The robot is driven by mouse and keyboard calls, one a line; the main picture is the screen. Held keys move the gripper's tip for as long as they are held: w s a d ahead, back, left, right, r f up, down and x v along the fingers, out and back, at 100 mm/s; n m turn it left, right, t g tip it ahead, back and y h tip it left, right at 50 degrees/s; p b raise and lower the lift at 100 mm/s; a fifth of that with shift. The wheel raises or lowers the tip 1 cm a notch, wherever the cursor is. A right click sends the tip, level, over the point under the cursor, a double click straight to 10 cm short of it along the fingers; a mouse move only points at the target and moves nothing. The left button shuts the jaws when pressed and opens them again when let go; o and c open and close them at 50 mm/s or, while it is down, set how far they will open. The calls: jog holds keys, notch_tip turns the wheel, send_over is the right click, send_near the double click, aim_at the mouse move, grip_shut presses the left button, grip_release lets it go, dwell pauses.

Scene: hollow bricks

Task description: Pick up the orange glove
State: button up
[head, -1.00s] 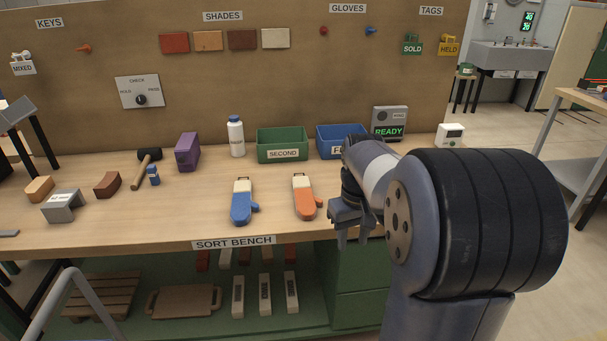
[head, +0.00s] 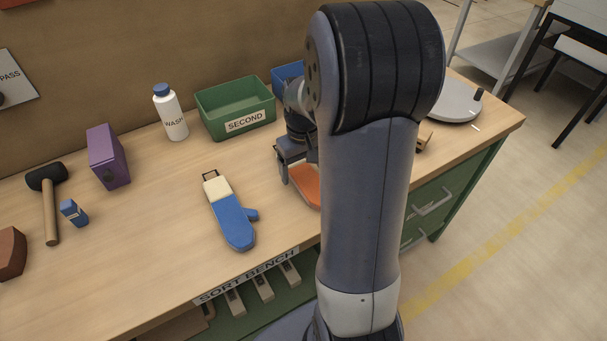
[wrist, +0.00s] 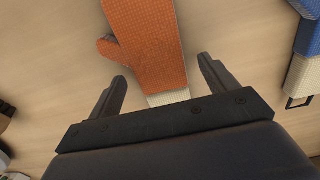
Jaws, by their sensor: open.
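The orange glove (head: 305,184) lies on the bench and is partly hidden behind my arm in the head view. In the wrist view the orange glove (wrist: 148,42) lies flat beyond my fingers, its thumb to the left and its pale cuff between the fingertips' lines. I cannot tell the exact height above the glove.
A blue glove (head: 232,220) with a cream cuff lies left of my gripper. Behind stand a green SECOND bin (head: 233,105), a blue bin (head: 287,76) and a white bottle (head: 170,113). A purple block (head: 108,156) and a mallet (head: 48,200) are farther left.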

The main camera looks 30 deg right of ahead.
aim_at(303, 173)
jog(key=shift+f, duration=0.45)
jog(key=c, duration=1.2)
notch_tip(303, 173, up, 10)
jog(key=shift+r+p, duration=0.1)
jog(key=shift+p, duration=0.25)
